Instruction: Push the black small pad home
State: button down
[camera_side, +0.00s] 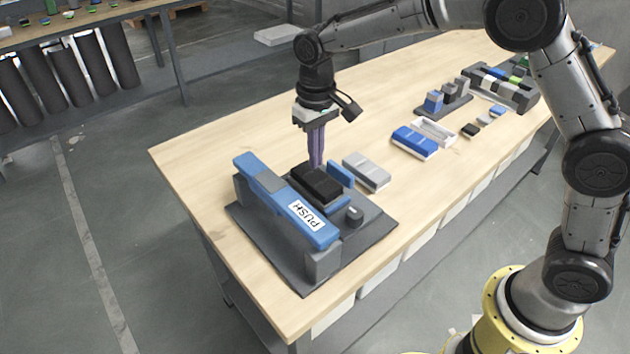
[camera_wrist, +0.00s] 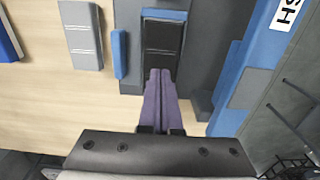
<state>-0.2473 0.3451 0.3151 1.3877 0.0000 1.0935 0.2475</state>
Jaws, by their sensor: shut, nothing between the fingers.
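The black small pad (camera_side: 316,184) sits on a blue base on the dark grey fixture plate (camera_side: 368,236), beside the blue bar marked PUSH (camera_side: 262,184). The pad also shows in the wrist view (camera_wrist: 162,36), dark with a pale line across it. My gripper (camera_side: 317,164) points down with its purple fingers together and empty, at the far end of the pad. In the wrist view the fingertips (camera_wrist: 160,74) meet the pad's near edge in the picture; I cannot tell whether they touch it.
A blue upright block (camera_side: 341,174) and a grey block (camera_side: 366,171) stand right of the pad. A small grey knob (camera_side: 354,214) is on the plate. A blue box (camera_side: 414,142), a white tray (camera_side: 434,131) and other parts lie farther right. The table's left is clear.

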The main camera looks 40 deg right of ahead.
jog(key=shift+r, duration=3)
jog(key=shift+d, duration=0.1)
notch_tip(320, 180, up, 10)
jog(key=f+t, duration=0.1)
jog(key=t, duration=0.1)
send_over(316, 177)
jog(key=s+d, duration=0.5)
jog(key=s+d+r+m+t, duration=0.15)
jog(key=s+d+r, duration=0.25)
jog(key=s, duration=0.5)
jog(key=s+d+f+t, duration=0.1)
jog(key=s+f, duration=0.3)
jog(key=s, duration=0.3)
jog(key=s+d+f+n+t, duration=0.1)
jog(key=s+f, duration=0.3)
jog(key=s, duration=0.4)
jog(key=shift+s+d+f, duration=0.2)
jog(key=shift+f, duration=0.1)
